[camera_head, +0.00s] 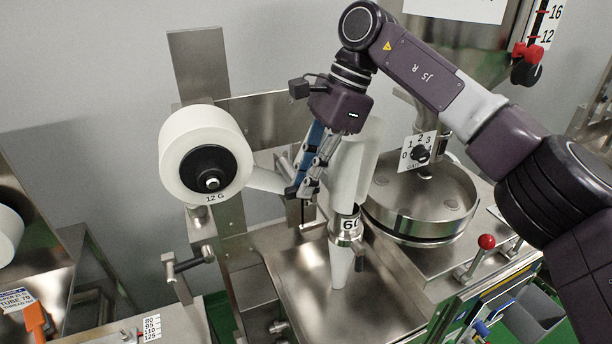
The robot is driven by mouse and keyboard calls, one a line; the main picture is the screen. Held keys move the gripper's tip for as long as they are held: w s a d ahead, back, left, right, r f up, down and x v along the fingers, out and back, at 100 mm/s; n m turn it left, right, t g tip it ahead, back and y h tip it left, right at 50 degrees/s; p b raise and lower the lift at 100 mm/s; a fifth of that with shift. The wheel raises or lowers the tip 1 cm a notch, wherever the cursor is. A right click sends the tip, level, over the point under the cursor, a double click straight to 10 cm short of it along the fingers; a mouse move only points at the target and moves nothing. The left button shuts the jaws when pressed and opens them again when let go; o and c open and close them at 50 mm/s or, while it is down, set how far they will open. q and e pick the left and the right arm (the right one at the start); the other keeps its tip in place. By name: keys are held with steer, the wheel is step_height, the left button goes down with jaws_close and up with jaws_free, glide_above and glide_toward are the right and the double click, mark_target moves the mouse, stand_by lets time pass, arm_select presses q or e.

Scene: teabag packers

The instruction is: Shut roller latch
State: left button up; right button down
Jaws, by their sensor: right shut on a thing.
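My right gripper (302,190) reaches down from the upper right, in front of the steel machine and left of the white forming tube. Its fingers are shut on a small part at the roller latch, which they mostly hide. A thin dark rod (303,214) shows just below the fingertips. I cannot tell from this view how far the latch is turned. My left gripper is not in view.
A white film reel (205,155) labelled 12 G stands to the left. The forming tube (355,175) is close on the gripper's right. A round steel drum (424,205), a dial plate (418,151) and a red-knobbed lever (486,242) lie further right. A crank (187,264) sticks out at lower left.

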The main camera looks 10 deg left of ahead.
steer(key=shift+w+r+n, duration=0.1)
steer(key=shift+r+n, duration=0.05)
steer(key=shift+n, duration=0.15)
stand_by(0.4)
steer(key=c, duration=1.9)
jaws_free()
steer(key=shift+c, duration=0.2)
steer(key=v, duration=0.7)
steer(key=shift+r, duration=0.15)
steer(key=shift+w, duration=0.1)
